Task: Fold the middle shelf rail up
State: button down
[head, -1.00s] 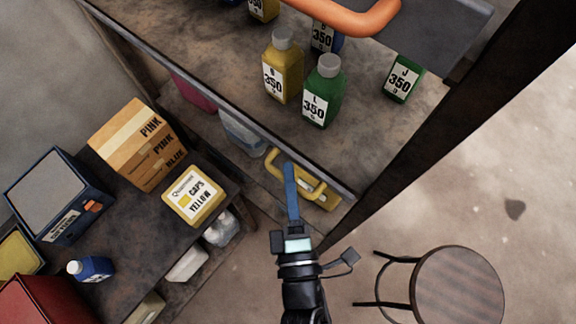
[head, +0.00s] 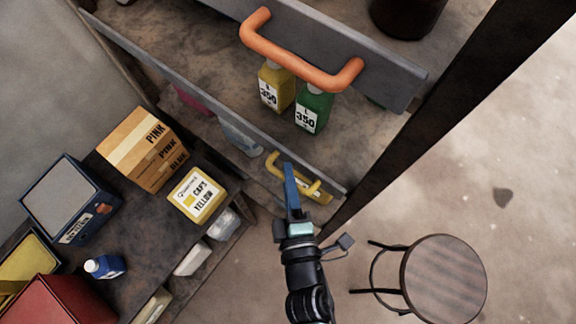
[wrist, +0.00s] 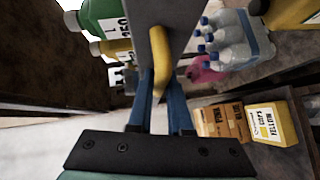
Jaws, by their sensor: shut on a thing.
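A long grey shelf rail (head: 205,92) with a yellow handle (head: 273,160) runs diagonally across the head view, below another rail with an orange handle. My gripper (head: 288,172) is at the yellow handle, with its blue fingers over the handle's middle. In the wrist view the yellow handle (wrist: 160,55) runs between the two blue fingers (wrist: 161,88), under the grey rail (wrist: 168,14). The gripper is shut on this handle. The fingers hide part of the handle in the head view.
The upper grey rail (head: 400,85) with its orange handle (head: 300,65) hangs above. Yellow (head: 275,88) and green (head: 313,110) bottles stand behind the gripped rail. A bench with boxes (head: 145,148) is at the left. A round stool (head: 443,280) stands on the floor at the right.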

jog(key=shift+r, duration=0.1)
jog(key=c, duration=1.1)
grip_release()
jog(key=shift+s+d, duration=0.1)
jog(key=shift+s, duration=0.2)
jog(key=shift+b+v, duration=1.75)
jog(key=shift+v, duration=4.35)
